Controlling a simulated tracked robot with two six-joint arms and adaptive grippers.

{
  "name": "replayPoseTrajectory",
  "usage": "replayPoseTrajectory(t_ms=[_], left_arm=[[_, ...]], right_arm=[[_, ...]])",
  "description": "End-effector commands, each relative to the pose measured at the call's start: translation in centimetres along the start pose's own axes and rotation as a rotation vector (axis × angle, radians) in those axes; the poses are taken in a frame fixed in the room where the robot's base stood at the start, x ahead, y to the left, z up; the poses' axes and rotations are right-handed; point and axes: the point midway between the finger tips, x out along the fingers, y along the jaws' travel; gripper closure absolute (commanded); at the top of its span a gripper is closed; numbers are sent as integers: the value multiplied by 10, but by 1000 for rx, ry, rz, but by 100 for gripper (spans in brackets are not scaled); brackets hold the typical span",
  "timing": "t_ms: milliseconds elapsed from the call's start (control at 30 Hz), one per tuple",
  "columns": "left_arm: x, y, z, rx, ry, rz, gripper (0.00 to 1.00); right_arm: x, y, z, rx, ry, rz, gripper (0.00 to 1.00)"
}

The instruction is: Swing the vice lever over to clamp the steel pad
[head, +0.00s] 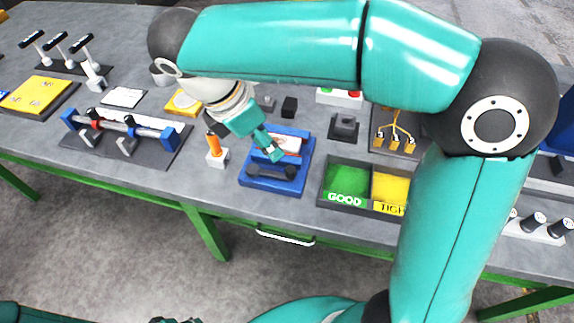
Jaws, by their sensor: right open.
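The blue vice (262,184) sits near the front edge of the grey table. A dark bar with thick round ends (285,172) lies across its front part; I cannot tell if this is the lever. A pale plate with some red (290,144) shows in the back of the vice, partly behind my gripper; it may be the steel pad. My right gripper (274,153) is open and empty, pointing down over the vice just behind the dark bar. I cannot tell if it touches anything. Only small dark parts of my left gripper (175,320) show at the bottom edge.
An orange-handled tool in a white block (216,151) stands close left of the vice. A divided bin with green and yellow compartments (325,183) is close on the right. Black blocks (289,107) lie behind. A rail fixture with blue ends (170,137) stands farther left.

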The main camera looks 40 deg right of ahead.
Motion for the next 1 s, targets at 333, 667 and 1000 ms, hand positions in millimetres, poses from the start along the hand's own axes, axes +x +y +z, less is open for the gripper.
replayPoseTrajectory(t_ms=[333,667,1000], left_arm=[[6,-2,0,0,1,0,60],[7,-3,0,0,1,0,60],[8,-3,-1,0,1,0,60]], right_arm=[[79,-3,2,6,0,-9,51],[124,-2,2,7,1,-6,51],[129,-2,2,7,2,-4,51]])
